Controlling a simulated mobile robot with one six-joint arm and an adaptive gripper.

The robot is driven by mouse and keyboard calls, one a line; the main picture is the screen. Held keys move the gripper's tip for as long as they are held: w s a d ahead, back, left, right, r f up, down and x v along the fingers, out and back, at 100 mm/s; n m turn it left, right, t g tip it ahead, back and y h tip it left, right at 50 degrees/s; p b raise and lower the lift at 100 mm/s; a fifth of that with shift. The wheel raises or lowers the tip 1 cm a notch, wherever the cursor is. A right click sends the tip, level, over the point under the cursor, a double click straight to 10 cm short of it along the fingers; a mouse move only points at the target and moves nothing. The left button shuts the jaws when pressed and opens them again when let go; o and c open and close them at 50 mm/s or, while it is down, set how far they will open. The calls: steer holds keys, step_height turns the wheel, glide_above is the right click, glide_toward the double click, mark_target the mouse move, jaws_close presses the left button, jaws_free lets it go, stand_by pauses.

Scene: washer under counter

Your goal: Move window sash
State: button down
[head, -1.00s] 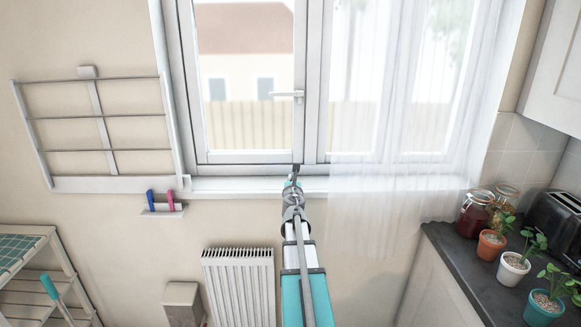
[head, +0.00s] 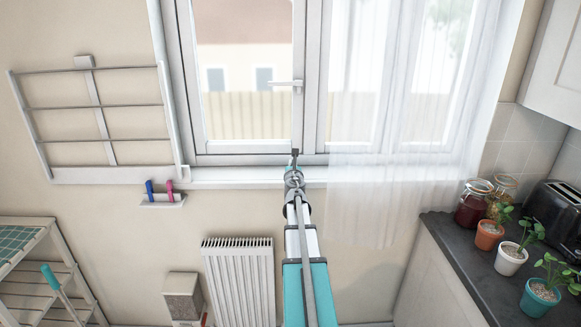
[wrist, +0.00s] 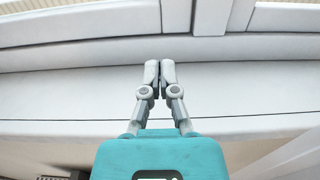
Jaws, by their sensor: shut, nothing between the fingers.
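The window sash (head: 199,95) is a white framed pane on the left half of the window. Its lever handle (head: 285,83) sits on the right side of the sash and points left. The sash appears closed or nearly closed; I cannot tell which. My gripper (head: 295,153) is at the bottom right corner of the sash, below the handle, over the sill (head: 235,176). In the wrist view my gripper (wrist: 159,66) has its fingertips together and empty, in front of the lower window frame (wrist: 90,55). Whether the fingertips touch the frame is unclear.
A sheer curtain (head: 365,190) hangs over the right half. A wall drying rack (head: 93,90) is left of the window. A small shelf with pegs (head: 162,200) and a radiator (head: 239,285) are below. A counter (head: 461,258) with jars, plants and a toaster (head: 560,210) stands right.

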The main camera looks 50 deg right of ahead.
steer(key=x, duration=1)
steer(key=shift+w+d, duration=0.15)
